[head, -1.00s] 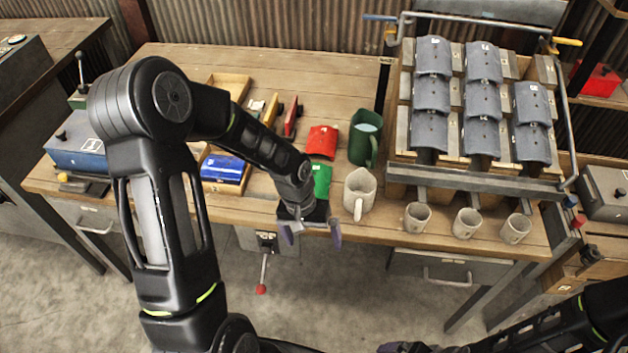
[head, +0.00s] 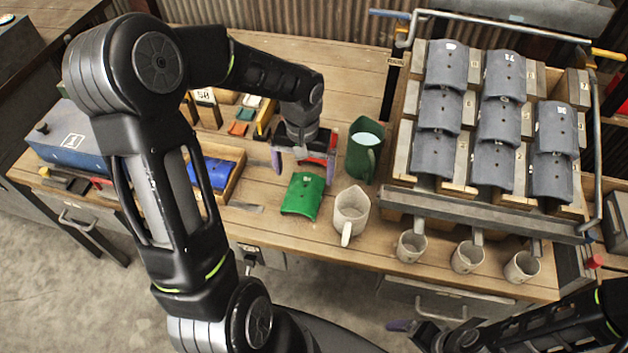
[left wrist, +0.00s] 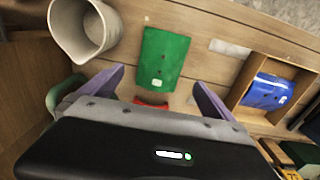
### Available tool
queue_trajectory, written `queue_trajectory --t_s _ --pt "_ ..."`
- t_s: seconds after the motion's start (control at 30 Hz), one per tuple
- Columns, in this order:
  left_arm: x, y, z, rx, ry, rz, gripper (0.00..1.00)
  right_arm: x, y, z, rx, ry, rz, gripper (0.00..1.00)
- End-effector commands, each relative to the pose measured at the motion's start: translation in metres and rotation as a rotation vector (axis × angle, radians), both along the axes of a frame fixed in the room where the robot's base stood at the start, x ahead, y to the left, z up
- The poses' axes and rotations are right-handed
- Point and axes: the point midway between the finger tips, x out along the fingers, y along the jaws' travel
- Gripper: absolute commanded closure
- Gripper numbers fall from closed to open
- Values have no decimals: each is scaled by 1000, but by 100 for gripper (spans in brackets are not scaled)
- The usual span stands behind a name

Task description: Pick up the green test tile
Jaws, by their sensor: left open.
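The green test tile (head: 303,195) lies on the wooden bench top, left of the beige pitcher. It also shows in the left wrist view (left wrist: 163,58), ahead of the fingers and apart from them. My left gripper (head: 304,168) is open and empty, just behind the tile in the head view. Its two purple fingers (left wrist: 157,92) stand spread in the left wrist view. A red tile (head: 318,143) is partly hidden behind my left gripper. My right gripper (head: 420,328) shows only partly at the lower right, away from the bench top, and its jaw opening is unclear.
The beige pitcher (head: 351,211) and a green pitcher (head: 364,150) stand right of the tile. A wooden tray with a blue tile (head: 212,172) lies to the left. A rack of grey tiles (head: 440,110) and three cups (head: 467,256) fill the right side.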

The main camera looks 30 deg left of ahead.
Motion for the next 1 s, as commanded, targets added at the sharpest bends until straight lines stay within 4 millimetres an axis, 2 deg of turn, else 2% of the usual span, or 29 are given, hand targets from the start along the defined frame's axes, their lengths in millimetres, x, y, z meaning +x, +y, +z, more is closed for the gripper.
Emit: queue_trajectory --t_s 0.27,0.53,0.87,1.0 --pt "0 0 -1 0 1 0 0 -1 0 0 0 2 1 0" --pt "-1 -1 -24 -2 2 0 0 -1 0 2 -1 2 0 0" --pt "-1 0 -27 0 1 -1 0 -1 0 2 -1 2 0 0" --pt "-2 -1 -37 -1 4 1 0 -1 0 6 -1 3 0 0"
